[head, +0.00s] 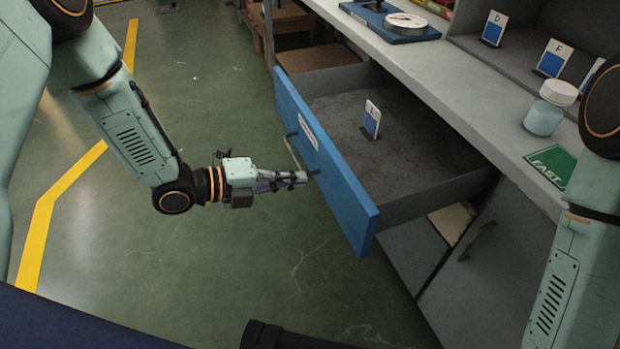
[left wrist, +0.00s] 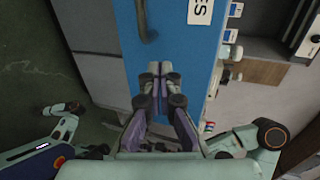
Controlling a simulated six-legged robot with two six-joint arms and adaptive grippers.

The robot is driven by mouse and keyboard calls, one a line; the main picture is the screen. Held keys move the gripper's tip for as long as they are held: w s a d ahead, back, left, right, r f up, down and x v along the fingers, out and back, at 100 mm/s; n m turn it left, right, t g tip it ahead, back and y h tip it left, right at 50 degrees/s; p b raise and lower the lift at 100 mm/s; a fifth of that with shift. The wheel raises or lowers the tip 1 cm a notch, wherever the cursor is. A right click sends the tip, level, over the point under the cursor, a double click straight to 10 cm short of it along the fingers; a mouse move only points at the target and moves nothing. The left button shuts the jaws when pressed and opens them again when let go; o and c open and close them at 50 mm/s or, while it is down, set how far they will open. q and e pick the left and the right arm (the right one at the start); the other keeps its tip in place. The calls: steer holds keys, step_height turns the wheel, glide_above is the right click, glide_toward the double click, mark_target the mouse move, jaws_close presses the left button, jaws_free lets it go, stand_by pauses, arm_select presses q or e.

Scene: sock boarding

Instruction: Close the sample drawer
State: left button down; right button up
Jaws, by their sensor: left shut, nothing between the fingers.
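The sample drawer (head: 345,196) is pulled out from the grey bench. Its blue front has a white label and a bar handle (head: 291,152), and its grey inside is visible with one small blue-and-white card (head: 373,117) standing in it. My left gripper (head: 303,178) is shut and empty, with its fingertips at the outer face of the drawer front, near the handle's lower end. I cannot tell if they touch. In the left wrist view the closed fingertips (left wrist: 158,74) lie over the blue front (left wrist: 180,45), beside the handle (left wrist: 146,22). My right gripper is out of view.
The bench top (head: 440,85) holds a blue scale-like device (head: 385,22), a jar with a white lid (head: 548,108) and a green card (head: 553,165). Lettered cards stand on a shelf behind. A cabinet (head: 490,270) is below. The green floor left of the drawer is clear.

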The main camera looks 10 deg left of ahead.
mark_target(325, 173)
arm_select(q)
steer(key=shift+w+d+b, duration=0.25)
steer(key=shift+w+d, duration=0.3)
steer(key=shift+d, duration=0.2)
steer(key=shift+w+d+b, duration=0.25)
steer(key=shift+w+d, duration=0.25)
steer(key=shift+d, duration=0.25)
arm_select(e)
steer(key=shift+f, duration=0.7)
